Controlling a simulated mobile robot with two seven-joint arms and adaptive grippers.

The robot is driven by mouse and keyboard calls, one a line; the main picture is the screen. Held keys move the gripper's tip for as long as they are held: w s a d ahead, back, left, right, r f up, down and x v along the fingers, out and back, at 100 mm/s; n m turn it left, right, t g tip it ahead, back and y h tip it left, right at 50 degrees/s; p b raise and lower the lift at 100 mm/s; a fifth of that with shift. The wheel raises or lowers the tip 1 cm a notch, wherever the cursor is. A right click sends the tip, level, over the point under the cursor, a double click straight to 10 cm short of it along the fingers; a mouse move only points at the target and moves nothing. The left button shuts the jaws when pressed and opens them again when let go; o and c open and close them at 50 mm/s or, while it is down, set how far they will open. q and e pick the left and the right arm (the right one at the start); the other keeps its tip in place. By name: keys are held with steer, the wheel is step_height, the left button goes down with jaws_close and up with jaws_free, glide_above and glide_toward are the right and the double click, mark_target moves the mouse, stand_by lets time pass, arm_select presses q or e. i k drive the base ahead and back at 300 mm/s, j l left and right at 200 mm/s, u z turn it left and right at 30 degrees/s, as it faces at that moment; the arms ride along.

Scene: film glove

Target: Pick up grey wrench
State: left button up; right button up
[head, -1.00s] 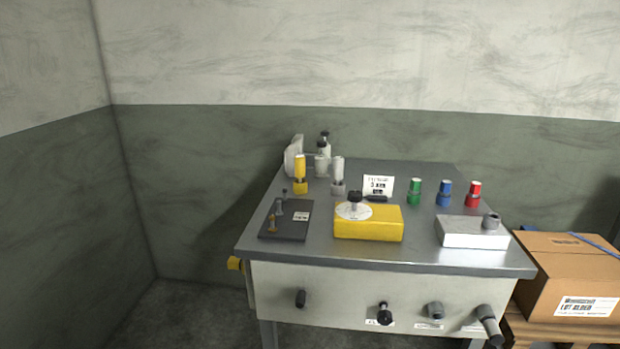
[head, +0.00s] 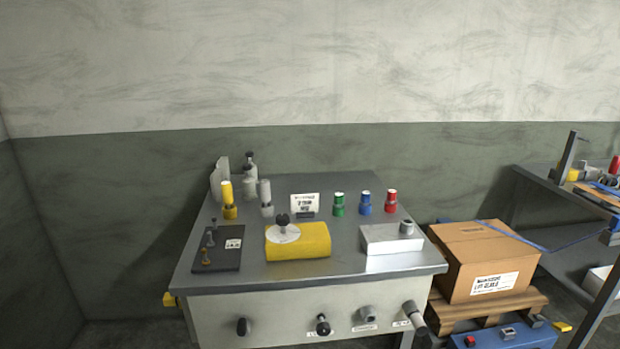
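I cannot make out a grey wrench in the head view. The grey metal workbench (head: 350,190) stands in the middle with several tools and fixtures on it. A yellow block (head: 300,242) with a white disc and dark knob sits on its front middle. A dark plate (head: 222,258) with small fittings lies to the left, and a white box (head: 388,240) with a grey knob to the right. Neither of my grippers shows.
A cardboard box (head: 478,264) rests on a wooden pallet (head: 450,312) to the right. A metal shelf (head: 560,187) holding assorted items is at the far right. Dark floor shows between.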

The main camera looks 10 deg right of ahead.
mark_target(265, 195)
steer(key=i+j+z, duration=0.1)
steer(key=z, duration=0.3)
steer(key=j+z, duration=0.25)
steer(key=z, duration=0.15)
steer(key=j+z, duration=0.2)
steer(key=z, duration=0.2)
steer(key=j+z, duration=0.2)
steer(key=j, duration=1.7)
steer(key=k+j+z, duration=0.1)
steer(key=j+z, duration=0.15)
steer(key=j, duration=0.7)
steer(key=k+j+z, duration=0.1)
steer(key=j+z, duration=0.4)
steer(key=j, duration=0.45)
steer(key=j+z, duration=0.65)
steer(key=j, duration=0.25)
steer(key=j+z, duration=0.1)
steer(key=j, duration=0.45)
steer(key=i+j, duration=0.1)
steer(key=j, duration=0.5)
steer(key=i+z, duration=0.05)
